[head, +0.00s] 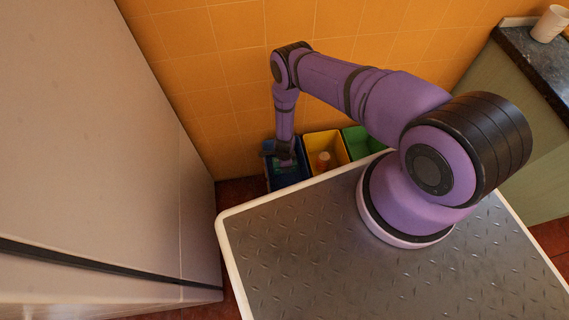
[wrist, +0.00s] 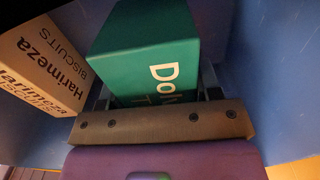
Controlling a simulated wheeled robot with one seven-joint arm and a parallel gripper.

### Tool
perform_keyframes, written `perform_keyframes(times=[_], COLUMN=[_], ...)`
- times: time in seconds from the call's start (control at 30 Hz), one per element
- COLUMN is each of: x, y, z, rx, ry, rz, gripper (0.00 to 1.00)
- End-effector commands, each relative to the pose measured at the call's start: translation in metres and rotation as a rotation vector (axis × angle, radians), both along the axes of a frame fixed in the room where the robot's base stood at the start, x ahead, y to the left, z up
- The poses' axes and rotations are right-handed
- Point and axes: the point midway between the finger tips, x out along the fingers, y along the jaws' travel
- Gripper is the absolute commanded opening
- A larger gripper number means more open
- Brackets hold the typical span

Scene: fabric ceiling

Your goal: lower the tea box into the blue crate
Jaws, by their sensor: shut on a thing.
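The tea box (wrist: 145,50) is teal green with white lettering, seen close up in the wrist view. My gripper (wrist: 157,92) is shut on it, with a finger on either side. The blue crate (wrist: 282,75) has its walls around the box in the wrist view. In the head view the blue crate (head: 289,183) stands against the tiled wall, with my gripper (head: 285,158) down at its opening. I cannot tell whether the box touches the crate floor.
A biscuit box (wrist: 38,65) is in the blue crate, left of the tea box in the wrist view. A yellow crate (head: 325,141) holding an orange-and-white item (head: 323,160) and a green crate (head: 362,142) stand to the right. A tall pale cabinet (head: 110,150) is at the left.

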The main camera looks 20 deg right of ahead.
Motion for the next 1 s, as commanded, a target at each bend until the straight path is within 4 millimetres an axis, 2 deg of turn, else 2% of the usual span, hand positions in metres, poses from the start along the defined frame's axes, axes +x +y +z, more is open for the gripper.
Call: perform_keyframes(times=[0.73,0.77,0.87,1.0], x=[0.0,0.0,0.0,0.0001], y=[-0.0001,-0.0001,-0.0001,-0.0001], z=[-0.003,-0.003,-0.003,-0.0029], rx=[0.0,0.0,0.0,0.0], ry=[0.0,0.0,0.0,0.0], rz=[-0.001,0.0,-0.001,-0.001], gripper=[0.35,0.65,0.88,0.88])
